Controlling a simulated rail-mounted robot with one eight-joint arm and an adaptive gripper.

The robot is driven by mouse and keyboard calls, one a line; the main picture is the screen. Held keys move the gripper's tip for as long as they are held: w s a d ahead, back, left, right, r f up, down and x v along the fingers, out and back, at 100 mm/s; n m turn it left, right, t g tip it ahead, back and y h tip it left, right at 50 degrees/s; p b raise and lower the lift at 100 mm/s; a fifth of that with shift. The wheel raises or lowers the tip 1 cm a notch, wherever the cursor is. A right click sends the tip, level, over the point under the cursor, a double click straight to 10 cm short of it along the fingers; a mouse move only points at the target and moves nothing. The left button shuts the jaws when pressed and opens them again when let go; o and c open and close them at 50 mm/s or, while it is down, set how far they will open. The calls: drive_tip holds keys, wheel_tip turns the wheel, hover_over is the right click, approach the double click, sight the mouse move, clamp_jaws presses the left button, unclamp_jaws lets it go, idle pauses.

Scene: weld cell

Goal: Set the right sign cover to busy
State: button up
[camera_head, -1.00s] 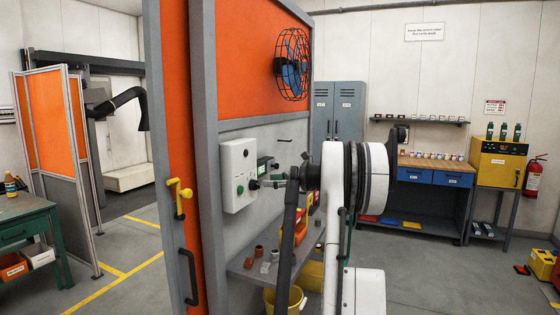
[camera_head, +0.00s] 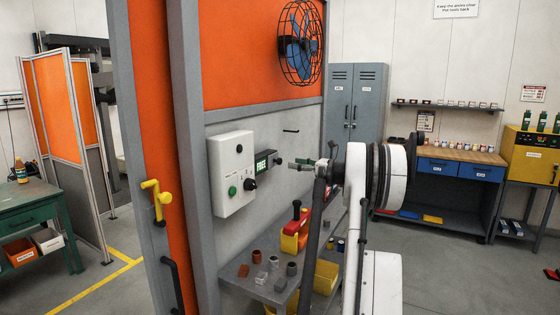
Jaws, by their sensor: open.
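A small dark sign (camera_head: 265,163) is mounted on the partition just right of a white control box (camera_head: 231,172). Its lit face reads FREE in green. A dark knob-like piece (camera_head: 279,161) sticks out at the sign's right side; I cannot tell whether it belongs to the cover. My gripper (camera_head: 292,166) is small in view and points left toward the sign, just right of that piece. It is open and looks empty. I cannot tell its depth from the sign or whether it touches anything. I see no second sign.
The control box carries a green button and black knobs. A caged fan (camera_head: 300,42) hangs above.

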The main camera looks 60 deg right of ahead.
sight(281, 161)
drive_tip(key=w, duration=0.5)
drive_tip(key=w+p, duration=0.1)
drive_tip(key=w, duration=0.2)
drive_tip(key=shift+a, duration=0.4)
drive_tip(key=shift+c, duration=0.5)
clamp_jaws()
drive_tip(key=shift+s, duration=0.1)
